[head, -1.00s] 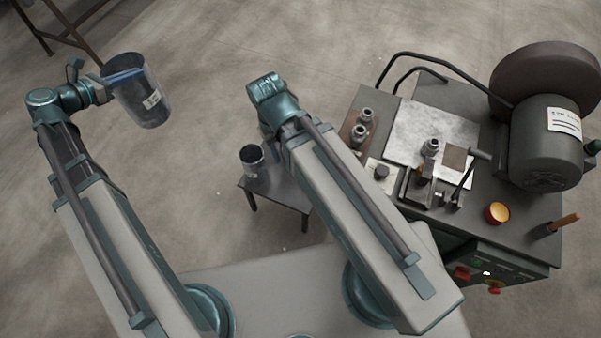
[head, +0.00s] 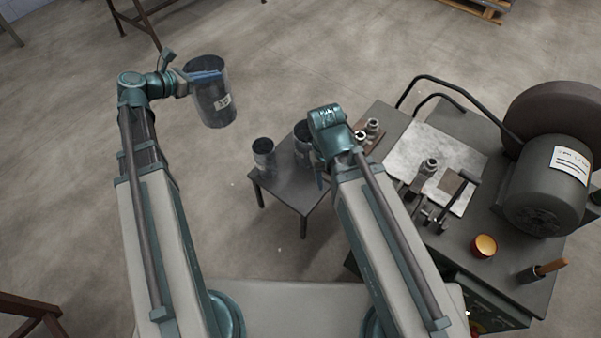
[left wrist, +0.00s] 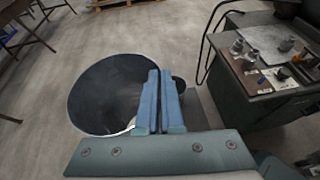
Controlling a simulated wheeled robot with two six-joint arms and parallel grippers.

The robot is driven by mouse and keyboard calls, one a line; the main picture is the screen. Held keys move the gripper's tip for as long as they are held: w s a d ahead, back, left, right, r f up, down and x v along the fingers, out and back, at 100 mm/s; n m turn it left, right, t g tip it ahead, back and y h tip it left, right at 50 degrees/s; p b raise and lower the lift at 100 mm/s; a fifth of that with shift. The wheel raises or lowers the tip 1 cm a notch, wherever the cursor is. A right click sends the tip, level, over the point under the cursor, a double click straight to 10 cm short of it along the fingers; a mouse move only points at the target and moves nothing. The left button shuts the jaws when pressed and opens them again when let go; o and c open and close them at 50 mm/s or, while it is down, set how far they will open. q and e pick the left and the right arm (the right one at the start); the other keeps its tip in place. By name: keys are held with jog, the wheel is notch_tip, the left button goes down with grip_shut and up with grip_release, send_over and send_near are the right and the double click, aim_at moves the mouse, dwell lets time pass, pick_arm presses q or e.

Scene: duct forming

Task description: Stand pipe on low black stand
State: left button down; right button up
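A dark grey metal pipe (head: 213,103) with a pale label hangs roughly upright, slightly tilted, in my left gripper (head: 208,76). The blue fingers are shut on its wall near the top rim. In the left wrist view, the pipe's round dark opening (left wrist: 100,98) lies to the left of the close-set blue fingers (left wrist: 158,95). The low black stand (head: 287,188) is to the right of the held pipe and nearer to me. Two similar pipes stand on it, one at its left (head: 264,158) and one farther back (head: 302,140), partly behind my right arm. My right gripper's fingers are mostly hidden by its arm.
A workbench (head: 505,275) on the right carries a large grey motor (head: 545,185), a metal plate, fittings and an orange cup (head: 484,245). Bent black rails (head: 440,82) rise at its back left. The floor around the held pipe and left of the stand is clear.

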pick_arm(q)
jog(key=w+d+f+n+t+y+b, duration=0.1)
jog(key=w+d+f+b, duration=0.2)
jog(key=d+f+b, duration=0.8)
jog(key=w+d+f+b, duration=0.3)
jog(key=d+f+b, duration=0.65)
jog(key=d, duration=0.35)
notch_tip(320, 180, down, 29)
jog(key=b, duration=2.7)
jog(key=shift+w+r+b, duration=0.15)
jog(key=shift+w+b, duration=0.05)
jog(key=shift+b, duration=0.15)
jog(key=c, duration=1.1)
grip_release()
